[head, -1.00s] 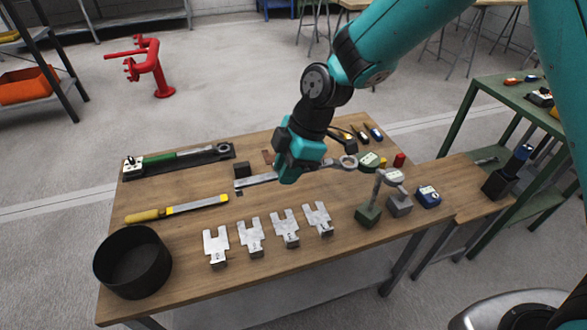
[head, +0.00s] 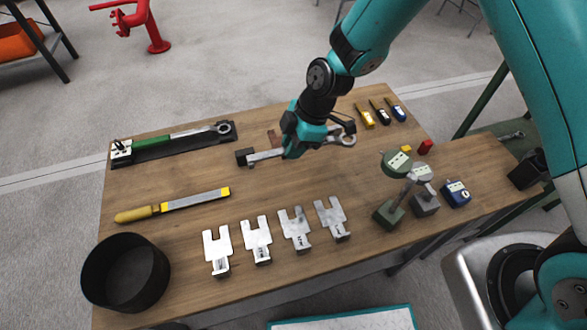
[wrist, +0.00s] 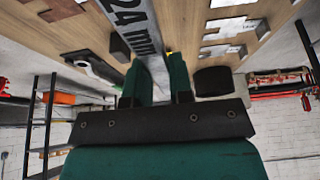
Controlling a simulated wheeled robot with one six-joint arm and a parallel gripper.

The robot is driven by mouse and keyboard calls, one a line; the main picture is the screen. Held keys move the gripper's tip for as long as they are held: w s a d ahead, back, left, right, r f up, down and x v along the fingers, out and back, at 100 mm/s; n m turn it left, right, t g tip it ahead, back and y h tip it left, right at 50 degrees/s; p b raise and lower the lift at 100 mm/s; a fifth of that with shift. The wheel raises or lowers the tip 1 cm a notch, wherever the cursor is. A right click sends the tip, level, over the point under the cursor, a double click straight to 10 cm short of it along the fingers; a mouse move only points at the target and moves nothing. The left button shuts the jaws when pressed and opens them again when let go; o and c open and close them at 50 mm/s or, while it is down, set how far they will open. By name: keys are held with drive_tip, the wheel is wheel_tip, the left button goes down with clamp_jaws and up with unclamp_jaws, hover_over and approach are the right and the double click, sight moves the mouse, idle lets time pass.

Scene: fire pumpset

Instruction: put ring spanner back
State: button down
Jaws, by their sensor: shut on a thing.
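The ring spanner (head: 265,156) is a long grey bar with a ring at its right end. My gripper (head: 290,152) is shut on the middle of its shank. The wrist view shows the shank marked "24 mm" (wrist: 138,28) between my two green fingers (wrist: 155,85). The spanner's left end is beside a black block (head: 243,157), and its ring is close to a dark holder (head: 343,123) at the back. I cannot tell whether the spanner touches either one. My gripper hides part of the shank.
A torque wrench (head: 180,138) lies in a black tray at the back left. A yellow-handled file (head: 180,204), a black round bin (head: 126,272) and several forked metal plates (head: 256,240) are nearer. Dial gauges on stands (head: 396,164) stand to the right.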

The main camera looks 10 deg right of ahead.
sight(287, 180)
wheel_tip(287, 180, down, 10)
drive_tip(key=shift+r, duration=0.1)
idle(0.4)
drive_tip(key=shift+f, duration=0.25)
drive_tip(key=c, duration=1)
unclamp_jaws()
drive_tip(key=shift+s+r, duration=0.1)
drive_tip(key=shift+r, duration=0.1)
